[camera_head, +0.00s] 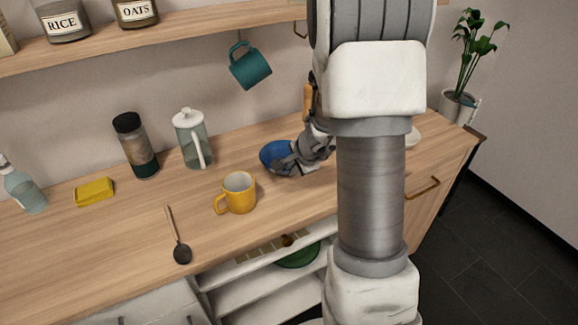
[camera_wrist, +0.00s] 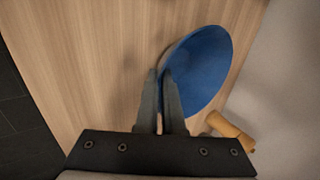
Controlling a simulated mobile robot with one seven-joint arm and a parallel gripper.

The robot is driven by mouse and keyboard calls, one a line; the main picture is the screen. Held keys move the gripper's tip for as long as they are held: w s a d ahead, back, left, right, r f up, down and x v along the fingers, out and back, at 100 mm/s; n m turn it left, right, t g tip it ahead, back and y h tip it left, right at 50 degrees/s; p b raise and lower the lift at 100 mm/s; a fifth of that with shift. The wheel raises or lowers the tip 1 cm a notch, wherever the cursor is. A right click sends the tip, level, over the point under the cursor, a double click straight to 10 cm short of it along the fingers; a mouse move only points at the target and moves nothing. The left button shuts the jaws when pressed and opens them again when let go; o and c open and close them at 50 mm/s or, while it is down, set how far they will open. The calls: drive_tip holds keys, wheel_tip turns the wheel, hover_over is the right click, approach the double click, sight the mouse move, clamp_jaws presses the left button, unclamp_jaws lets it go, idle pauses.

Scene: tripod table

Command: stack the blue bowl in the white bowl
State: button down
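The blue bowl (camera_head: 270,154) is at the back of the wooden counter, partly covered by my gripper (camera_head: 289,163). In the wrist view the blue bowl (camera_wrist: 203,70) is right of my gripper (camera_wrist: 162,78), its inside showing. The two fingers are close together at its near rim, one on each side of the wall, and look closed on it. Whether the bowl touches the counter is hard to tell. A white rounded piece (camera_head: 414,137), apparently the white bowl, shows right of my arm, which hides most of it. It is not in the wrist view.
A wooden item (camera_wrist: 230,130) stands close to the blue bowl. A yellow mug (camera_head: 238,193) is in front, with a glass jug (camera_head: 192,140) to the left. A teal mug (camera_head: 250,66) hangs above. A plant (camera_head: 460,85) stands at the right end.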

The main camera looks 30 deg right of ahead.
drive_tip(key=shift+r+p, duration=0.35)
drive_tip(key=shift+r, duration=0.3)
drive_tip(key=r+p, duration=0.2)
drive_tip(key=r, duration=0.1)
drive_tip(key=shift+s+d+r, duration=0.2)
drive_tip(key=shift+r, duration=0.1)
drive_tip(key=s+d+r+p, duration=0.1)
drive_tip(key=s+d+r, duration=0.5)
drive_tip(key=s, duration=0.3)
drive_tip(key=shift+d, duration=0.2)
drive_tip(key=shift+s, duration=0.15)
